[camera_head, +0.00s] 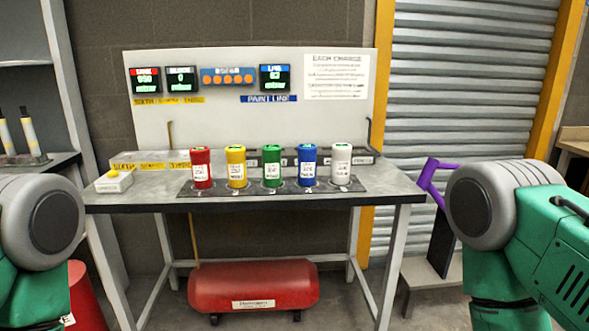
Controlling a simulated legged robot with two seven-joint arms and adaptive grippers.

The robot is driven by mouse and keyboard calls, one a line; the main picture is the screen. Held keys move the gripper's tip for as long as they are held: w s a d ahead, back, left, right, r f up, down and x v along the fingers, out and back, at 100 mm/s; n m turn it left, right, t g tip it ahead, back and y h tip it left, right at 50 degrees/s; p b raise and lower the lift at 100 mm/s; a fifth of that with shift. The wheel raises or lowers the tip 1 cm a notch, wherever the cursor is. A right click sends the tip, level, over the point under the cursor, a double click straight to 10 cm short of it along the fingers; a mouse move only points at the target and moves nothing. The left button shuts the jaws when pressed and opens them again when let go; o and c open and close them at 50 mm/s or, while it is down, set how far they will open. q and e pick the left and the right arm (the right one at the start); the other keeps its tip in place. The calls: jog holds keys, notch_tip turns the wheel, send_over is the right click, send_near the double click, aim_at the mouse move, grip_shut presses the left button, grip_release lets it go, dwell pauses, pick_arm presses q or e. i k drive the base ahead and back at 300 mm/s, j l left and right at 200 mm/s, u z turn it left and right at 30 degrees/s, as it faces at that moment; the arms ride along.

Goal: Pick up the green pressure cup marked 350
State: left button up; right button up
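A green pressure cup (272,167) stands upright on the dark strip of the grey bench. It is the middle cup of a row and has a white label, too small to read for certain. Red (201,169) and yellow (236,167) cups stand to its left, blue (307,165) and white (341,164) cups to its right. Parts of my two green arms with grey joints show at the left and right edges, well apart from the cups. Neither of my grippers is in view.
The bench (385,190) has a back panel (220,120) with small displays and a notice. A box with a yellow button (113,180) sits at its left end. A red tank (253,287) lies underneath. A purple object (431,181) stands right of the bench.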

aim_at(271, 153)
jog(key=i+l, duration=0.75)
jog(key=i+l+u, duration=0.05)
